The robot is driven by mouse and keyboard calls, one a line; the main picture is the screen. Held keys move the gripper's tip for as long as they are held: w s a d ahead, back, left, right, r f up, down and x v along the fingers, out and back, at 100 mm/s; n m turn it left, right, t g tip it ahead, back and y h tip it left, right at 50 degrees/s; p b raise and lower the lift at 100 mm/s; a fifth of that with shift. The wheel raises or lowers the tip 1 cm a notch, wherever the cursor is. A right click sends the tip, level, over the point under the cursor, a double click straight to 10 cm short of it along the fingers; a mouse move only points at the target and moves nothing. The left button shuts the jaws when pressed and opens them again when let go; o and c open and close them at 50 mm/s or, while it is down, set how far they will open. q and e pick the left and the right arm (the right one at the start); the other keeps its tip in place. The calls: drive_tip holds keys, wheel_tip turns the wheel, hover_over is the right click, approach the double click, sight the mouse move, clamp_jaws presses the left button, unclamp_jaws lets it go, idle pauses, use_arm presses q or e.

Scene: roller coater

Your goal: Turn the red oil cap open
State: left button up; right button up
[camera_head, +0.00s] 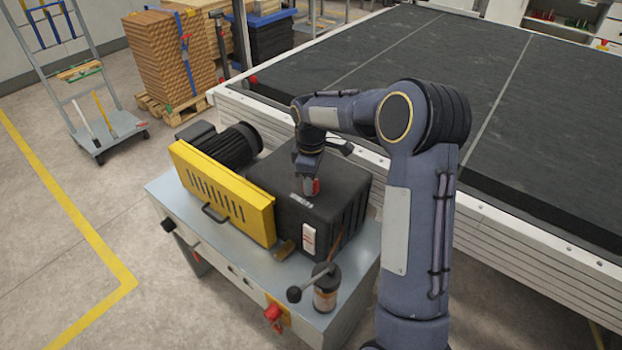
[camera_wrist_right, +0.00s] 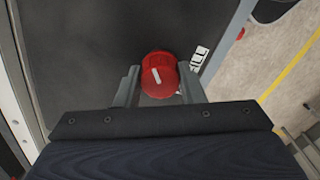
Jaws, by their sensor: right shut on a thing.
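The red oil cap (camera_wrist_right: 159,76) sits on top of the black pump housing (camera_wrist_right: 85,45), beside a white label with dark letters (camera_wrist_right: 199,57). A white mark shows on the cap's top. My right gripper (camera_wrist_right: 158,84) is shut on the cap, one finger on each side. In the head view my right gripper (camera_head: 309,183) points down onto the black housing (camera_head: 335,205), and a bit of the red cap (camera_head: 316,187) shows at its fingertips. My left gripper is not in view.
A yellow guard (camera_head: 222,200) and dark motor (camera_head: 232,147) stand left of the housing on the metal table (camera_head: 165,190). An oil can (camera_head: 325,287) and red knob (camera_head: 273,312) are at the front. A large dark-topped bed (camera_head: 480,80) lies behind.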

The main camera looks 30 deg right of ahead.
drive_tip(key=n+p, duration=0.1)
drive_tip(key=n, duration=0.5)
drive_tip(key=shift+n, duration=0.3)
drive_tip(key=n+p, duration=0.1)
drive_tip(key=n, duration=0.4)
drive_tip(key=shift+n, duration=0.4)
drive_tip(key=o, duration=1)
wheel_tip(320, 180, up, 8)
drive_tip(key=shift+f+b, duration=0.1)
drive_tip(key=shift+b, duration=0.4)
